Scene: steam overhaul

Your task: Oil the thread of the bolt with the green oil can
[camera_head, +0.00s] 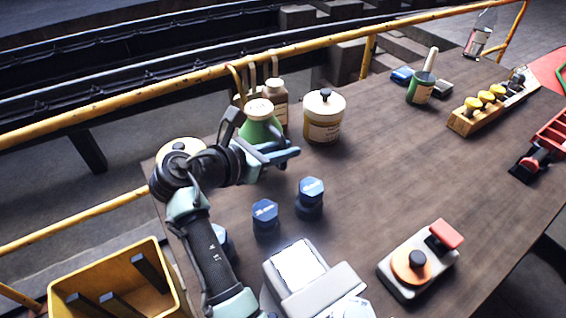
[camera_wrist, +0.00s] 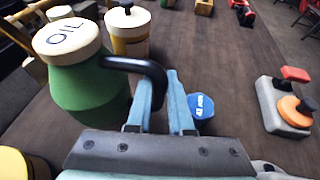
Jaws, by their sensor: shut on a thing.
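The green oil can (camera_head: 262,130) has a cream top and stands upright at the far left of the table. In the wrist view the oil can (camera_wrist: 88,88) shows "OIL" on its lid and a black curved handle. My gripper (camera_head: 284,154) is shut on that handle, its blue fingers (camera_wrist: 161,98) on either side of it. The can's base is partly hidden, and I cannot tell if it touches the table. Blue hex-headed bolts (camera_head: 311,190) and (camera_head: 265,213) stand nearer; one blue head (camera_wrist: 201,106) shows right of my fingers. Their threads are not clearly visible.
A cream pot with a black knob (camera_head: 324,117) and a brown bottle (camera_head: 273,98) stand close to the can. A yellow railing (camera_head: 180,88) runs behind. The table's middle right is clear.

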